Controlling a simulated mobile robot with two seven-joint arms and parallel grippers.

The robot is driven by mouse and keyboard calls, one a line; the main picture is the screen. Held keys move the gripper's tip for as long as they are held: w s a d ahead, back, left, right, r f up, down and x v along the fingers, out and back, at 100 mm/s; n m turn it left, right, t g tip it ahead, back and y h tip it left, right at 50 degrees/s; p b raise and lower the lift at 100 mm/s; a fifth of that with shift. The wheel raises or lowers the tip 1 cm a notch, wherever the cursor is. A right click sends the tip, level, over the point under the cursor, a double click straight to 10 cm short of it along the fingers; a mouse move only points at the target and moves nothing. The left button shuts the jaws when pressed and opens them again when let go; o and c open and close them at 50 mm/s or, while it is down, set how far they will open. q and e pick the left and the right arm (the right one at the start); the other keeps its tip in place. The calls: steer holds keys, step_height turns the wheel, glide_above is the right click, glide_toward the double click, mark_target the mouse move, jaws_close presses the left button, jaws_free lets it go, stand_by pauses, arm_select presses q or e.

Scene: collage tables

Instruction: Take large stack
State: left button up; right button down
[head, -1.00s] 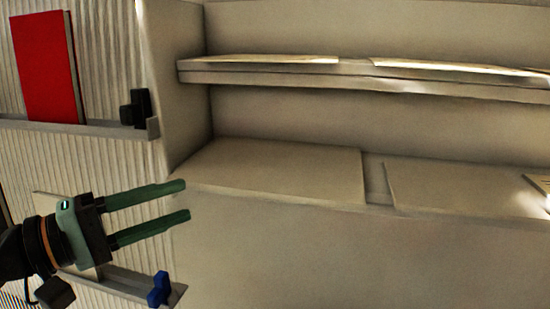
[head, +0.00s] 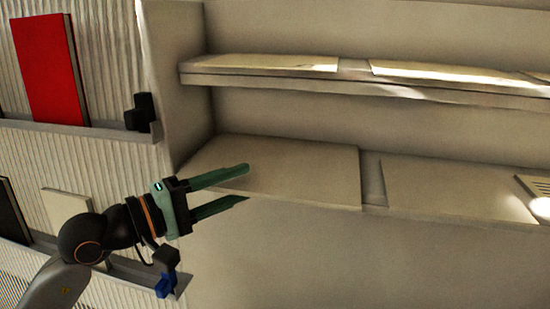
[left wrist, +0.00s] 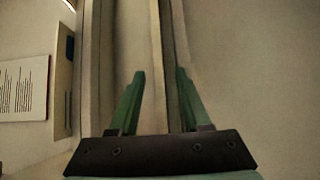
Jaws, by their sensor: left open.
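A wide, flat beige stack (head: 300,165) lies on the left part of the lower shelf, its front edge at the shelf's front. Another flat beige stack (head: 445,188) lies to its right, across a narrow gap. My left gripper (head: 246,183) is open and empty, with one finger above the other in the head view. Its fingers overlap the left stack's front edge in that view. In the left wrist view, the fingers (left wrist: 159,74) lie either side of long edge lines; contact cannot be told. My right gripper is not in view.
An upper shelf (head: 340,79) holds more thin flat sheets (head: 285,62). On the ribbed left wall, a red book (head: 48,70) stands on a ledge with a black object (head: 140,112). A lower ledge carries a blue object (head: 165,287) near my wrist.

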arm_select(q)
jaws_close()
stand_by(0.3)
stand_by(1.1)
steer(key=shift+r, duration=0.1)
